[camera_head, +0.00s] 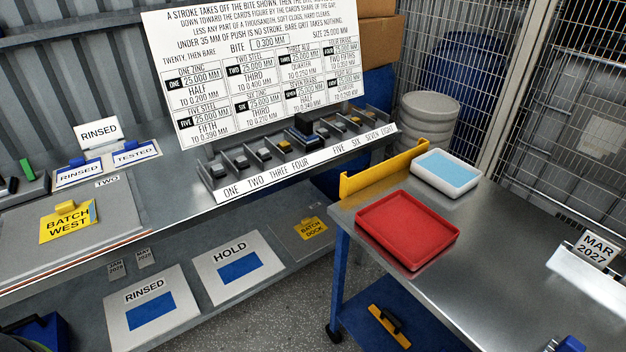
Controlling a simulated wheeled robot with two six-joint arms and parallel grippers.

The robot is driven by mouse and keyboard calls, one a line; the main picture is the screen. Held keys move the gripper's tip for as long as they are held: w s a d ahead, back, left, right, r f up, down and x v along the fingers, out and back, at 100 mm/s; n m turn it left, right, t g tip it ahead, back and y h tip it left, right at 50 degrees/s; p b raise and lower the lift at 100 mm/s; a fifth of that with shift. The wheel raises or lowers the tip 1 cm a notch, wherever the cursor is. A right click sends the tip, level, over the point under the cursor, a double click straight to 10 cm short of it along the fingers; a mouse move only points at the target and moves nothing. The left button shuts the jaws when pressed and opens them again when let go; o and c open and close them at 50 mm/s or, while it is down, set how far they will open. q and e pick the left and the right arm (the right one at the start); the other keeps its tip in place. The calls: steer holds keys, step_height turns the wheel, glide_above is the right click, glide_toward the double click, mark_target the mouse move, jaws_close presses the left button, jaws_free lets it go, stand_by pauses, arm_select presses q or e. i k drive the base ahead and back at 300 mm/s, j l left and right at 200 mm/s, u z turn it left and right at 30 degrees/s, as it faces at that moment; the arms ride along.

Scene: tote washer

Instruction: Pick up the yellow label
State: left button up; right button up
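A yellow label reading BATCH WEST (68,224) lies on a grey board on the left bench, with a small yellow grip block on its upper edge. A second yellow label, reading BATCH DOCK (311,229), lies on a grey panel on the lower shelf, farther right and partly in shadow. It has a small raised piece at its top. Neither of my grippers shows in the view.
A red tray (407,228) and a white tray with a blue inside (445,173) stand on the right steel table, beside a yellow guard (384,170). A numbered rack (300,160) runs along the back bench. RINSED and HOLD panels lie on the lower shelf.

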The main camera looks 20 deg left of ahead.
mark_target(69, 217)
steer(key=u, duration=2.2)
